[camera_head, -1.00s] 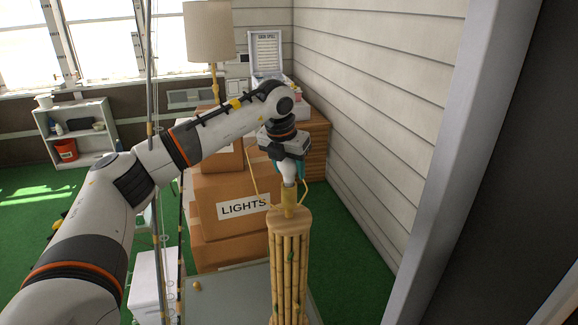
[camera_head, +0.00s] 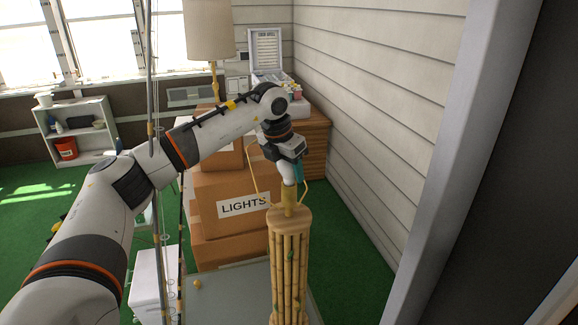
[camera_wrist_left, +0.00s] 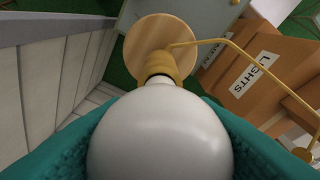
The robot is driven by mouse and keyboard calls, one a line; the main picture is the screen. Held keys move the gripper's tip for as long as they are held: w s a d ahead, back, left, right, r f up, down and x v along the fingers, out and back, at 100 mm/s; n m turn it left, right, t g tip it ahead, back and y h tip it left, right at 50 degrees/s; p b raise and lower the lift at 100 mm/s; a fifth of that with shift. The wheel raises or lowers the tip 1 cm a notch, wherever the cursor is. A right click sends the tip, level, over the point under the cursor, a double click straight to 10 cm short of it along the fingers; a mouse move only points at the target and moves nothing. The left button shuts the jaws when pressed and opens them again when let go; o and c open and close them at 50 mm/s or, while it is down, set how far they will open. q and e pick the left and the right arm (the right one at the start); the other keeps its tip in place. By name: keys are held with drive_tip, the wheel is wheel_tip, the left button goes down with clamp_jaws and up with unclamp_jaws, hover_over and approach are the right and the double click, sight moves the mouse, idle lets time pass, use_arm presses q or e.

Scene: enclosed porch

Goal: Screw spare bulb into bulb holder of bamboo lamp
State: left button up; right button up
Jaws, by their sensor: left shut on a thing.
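The bamboo lamp (camera_head: 289,262) stands upright in the head view, with a brass bulb holder (camera_head: 289,200) on its round wooden top and a thin brass harp arm (camera_head: 252,165) beside it. My left gripper (camera_head: 291,168) is above the lamp, shut on the white spare bulb (camera_head: 287,173), which points base down. In the left wrist view the bulb (camera_wrist_left: 160,138) fills the lower middle between teal finger pads. Its neck is in line with the holder (camera_wrist_left: 161,66) and meets its opening; how deep the base sits is hidden. My right gripper is not in view.
Cardboard boxes marked LIGHTS (camera_head: 230,205) are stacked just behind and left of the lamp. A wooden cabinet (camera_head: 315,140) stands behind, against the sided wall (camera_head: 385,110). Thin upright rods (camera_head: 151,90) stand on the left. Green floor is free to the lamp's right.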

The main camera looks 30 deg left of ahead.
use_arm(q)
drive_tip(key=shift+r, duration=0.1)
drive_tip(key=shift+r+m+p, duration=0.1)
drive_tip(key=shift+m+p, duration=0.3)
drive_tip(key=shift+m, duration=0.3)
drive_tip(key=shift+m+h, duration=0.4)
drive_tip(key=shift+m, duration=0.3)
drive_tip(key=shift+m+h+p, duration=0.3)
drive_tip(key=shift+m+p, duration=0.45)
drive_tip(key=shift+m, duration=0.25)
drive_tip(key=shift+m+g, duration=0.3)
drive_tip(key=shift+m, duration=0.2)
